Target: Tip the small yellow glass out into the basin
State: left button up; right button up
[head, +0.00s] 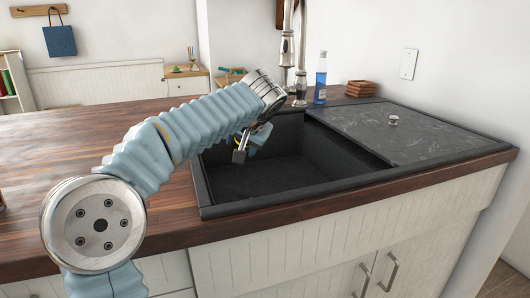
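The basin (270,181) is a dark grey sink set into the wooden counter, its left part open. My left arm reaches in from the left, and my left gripper (241,155) hangs low over the back left of the basin. A small patch of yellow shows right by its fingers, mostly hidden by the gripper and wrist. I cannot tell whether it is the small yellow glass, nor whether the fingers are closed on it. No other yellow glass is visible. My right gripper is out of view.
A dark slab with a small knob (393,120) covers the basin's right part. A tap (301,75), a blue bottle (321,78) and stacked brown trays (360,89) stand behind it. The wooden counter (60,145) at left is largely clear.

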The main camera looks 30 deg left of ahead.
pick_arm(q)
jog(key=a+h, duration=0.1)
jog(key=a+f+h, duration=0.1)
jog(key=a+h, duration=0.1)
jog(key=a+n+g+h, duration=0.1)
jog(key=h, duration=0.1)
jog(key=shift+w+a+f, duration=0.15)
jog(key=shift+w+a, duration=0.1)
jog(key=shift+a, duration=0.05)
dwell(0.4)
